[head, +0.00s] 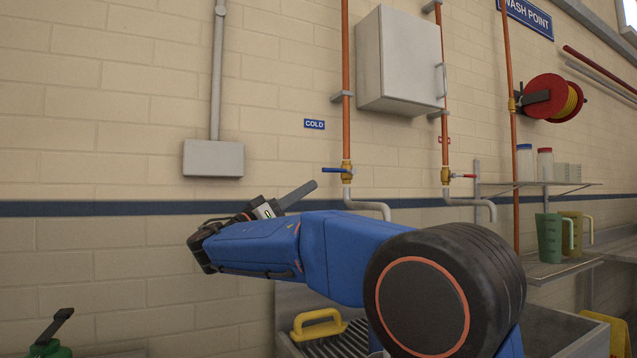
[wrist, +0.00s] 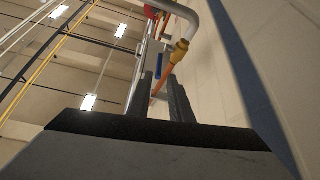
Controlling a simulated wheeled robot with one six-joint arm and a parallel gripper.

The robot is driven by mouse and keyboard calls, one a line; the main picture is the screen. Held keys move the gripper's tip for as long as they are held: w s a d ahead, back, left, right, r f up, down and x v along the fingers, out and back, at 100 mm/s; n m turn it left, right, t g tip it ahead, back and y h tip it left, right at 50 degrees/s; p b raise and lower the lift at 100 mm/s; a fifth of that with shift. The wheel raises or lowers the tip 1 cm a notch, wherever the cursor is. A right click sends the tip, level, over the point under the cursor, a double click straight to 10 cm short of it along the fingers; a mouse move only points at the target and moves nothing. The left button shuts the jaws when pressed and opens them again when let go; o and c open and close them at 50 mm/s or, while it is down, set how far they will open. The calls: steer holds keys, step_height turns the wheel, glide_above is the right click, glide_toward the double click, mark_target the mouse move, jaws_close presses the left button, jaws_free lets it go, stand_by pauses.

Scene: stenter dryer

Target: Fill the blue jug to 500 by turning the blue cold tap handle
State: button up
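The blue cold tap handle (head: 336,170) sits on a brass valve on the left copper pipe, under the COLD sign (head: 314,124). It points left, roughly level. My gripper (head: 306,190) is below and left of the handle, apart from it, with its fingers pointing up and right. In the wrist view my gripper (wrist: 160,88) is open and empty, with a gap between its two dark fingers. A blue piece that looks like the handle (wrist: 162,68) shows beyond the fingertips. A grey spout (head: 370,206) bends down below the valve. I see no blue jug; my arm covers much of the sink area.
A red-handled tap (head: 463,176) stands to the right. A green jug (head: 549,238) and a yellow jug (head: 570,232) stand at the right, below a shelf with bottles. A yellow handle (head: 318,326) is by the sink. A grey cabinet (head: 398,60) hangs above.

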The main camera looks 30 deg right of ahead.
steer(key=shift+v, duration=1.4)
steer(key=shift+s, duration=0.15)
